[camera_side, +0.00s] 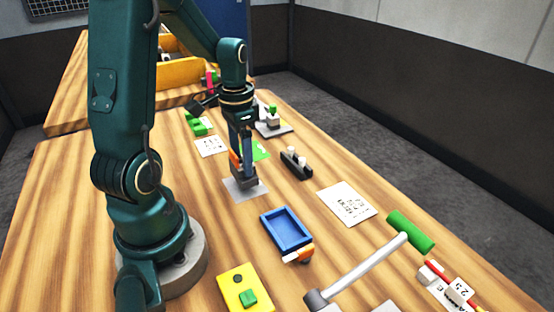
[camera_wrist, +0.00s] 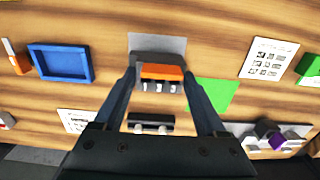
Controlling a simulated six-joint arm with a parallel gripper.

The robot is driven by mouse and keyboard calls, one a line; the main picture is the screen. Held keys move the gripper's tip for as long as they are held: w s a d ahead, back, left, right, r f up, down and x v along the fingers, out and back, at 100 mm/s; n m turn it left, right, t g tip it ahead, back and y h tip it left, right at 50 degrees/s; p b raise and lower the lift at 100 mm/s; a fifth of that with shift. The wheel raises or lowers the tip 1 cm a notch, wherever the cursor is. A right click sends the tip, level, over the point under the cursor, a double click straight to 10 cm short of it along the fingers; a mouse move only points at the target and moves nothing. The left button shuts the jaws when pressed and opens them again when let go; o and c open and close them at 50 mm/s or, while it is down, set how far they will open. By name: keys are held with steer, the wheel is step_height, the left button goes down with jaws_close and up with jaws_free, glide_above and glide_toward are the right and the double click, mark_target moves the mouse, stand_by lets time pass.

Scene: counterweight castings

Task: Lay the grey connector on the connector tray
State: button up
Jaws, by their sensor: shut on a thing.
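My gripper (camera_side: 245,168) points down and is shut on the grey connector (camera_side: 243,182). In the wrist view the grey connector (camera_wrist: 160,60) sits between the fingertips of my gripper (camera_wrist: 161,82), with an orange band and pale prongs facing the camera. It is at a flat light-grey plate (camera_side: 240,193), which also shows behind it in the wrist view (camera_wrist: 142,42). I cannot tell whether the connector touches the plate. A blue rimmed tray (camera_side: 286,231) looks empty; it also shows in the wrist view (camera_wrist: 60,62). I cannot tell which of these is the connector tray.
A black block with pale pegs (camera_side: 296,166) and a green mat (camera_side: 261,152) are close by. A white printed card (camera_side: 347,204) lies to the right. An orange-and-white piece (camera_side: 299,255) lies at the blue tray's corner. A yellow block (camera_side: 245,290) is at the front.

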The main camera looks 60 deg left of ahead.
step_height(320, 180, up, 7)
steer(key=n, duration=0.2)
steer(key=w+d+f+m, duration=0.1)
steer(key=d+f+m, duration=0.1)
steer(key=d, duration=1.3)
steer(key=shift+w+d+f, duration=0.2)
steer(key=shift+w+d, duration=0.05)
steer(key=shift+d, duration=0.05)
steer(key=shift+f, duration=0.1)
steer(key=shift+f, duration=2.65)
steer(key=shift+f, duration=0.75)
